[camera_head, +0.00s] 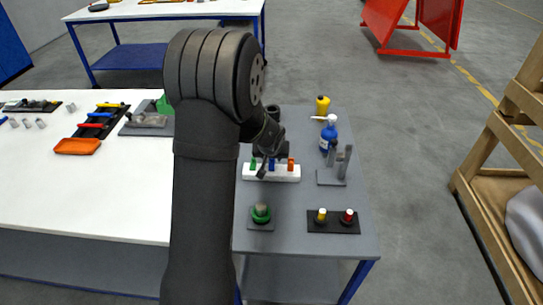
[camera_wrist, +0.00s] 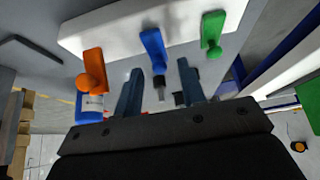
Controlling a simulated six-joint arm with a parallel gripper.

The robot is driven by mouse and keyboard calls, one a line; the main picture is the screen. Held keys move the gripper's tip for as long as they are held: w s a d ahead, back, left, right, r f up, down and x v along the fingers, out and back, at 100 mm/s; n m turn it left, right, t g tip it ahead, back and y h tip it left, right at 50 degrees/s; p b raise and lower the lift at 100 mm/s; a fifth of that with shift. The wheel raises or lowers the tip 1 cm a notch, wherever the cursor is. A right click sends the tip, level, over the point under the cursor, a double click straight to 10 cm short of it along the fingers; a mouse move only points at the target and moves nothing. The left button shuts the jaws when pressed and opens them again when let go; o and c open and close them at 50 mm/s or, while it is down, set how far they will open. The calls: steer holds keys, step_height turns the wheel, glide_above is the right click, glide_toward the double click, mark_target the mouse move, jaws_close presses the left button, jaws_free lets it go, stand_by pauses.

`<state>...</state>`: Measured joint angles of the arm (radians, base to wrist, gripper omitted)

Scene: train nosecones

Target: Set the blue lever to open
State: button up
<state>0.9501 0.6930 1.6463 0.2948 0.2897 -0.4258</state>
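A white lever block (camera_head: 272,174) sits on the grey side table, with a green lever (camera_head: 253,163), a blue lever (camera_head: 271,164) and an orange lever (camera_head: 291,164) in a row. In the wrist view the blue lever (camera_wrist: 153,47) is in the middle, with the orange lever (camera_wrist: 91,70) to its left and the green lever (camera_wrist: 212,33) to its right. My gripper (camera_wrist: 160,88) is open and empty, with its two fingers spread to either side of the blue lever's line. The fingertips appear apart from the lever. In the head view my arm partly hides the gripper.
A white table (camera_head: 90,205) with tools adjoins at left.

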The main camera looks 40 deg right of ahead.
steer(key=shift+r, duration=0.1)
steer(key=v, duration=1.7)
steer(key=shift+a, duration=0.15)
steer(key=w+d+r+g+y, duration=0.2)
steer(key=w+d+g+y, duration=0.2)
steer(key=w+d, duration=0.3)
step_height(320, 180, down, 17)
steer(key=shift+d, duration=0.15)
steer(key=shift+c, duration=0.3)
jaws_close()
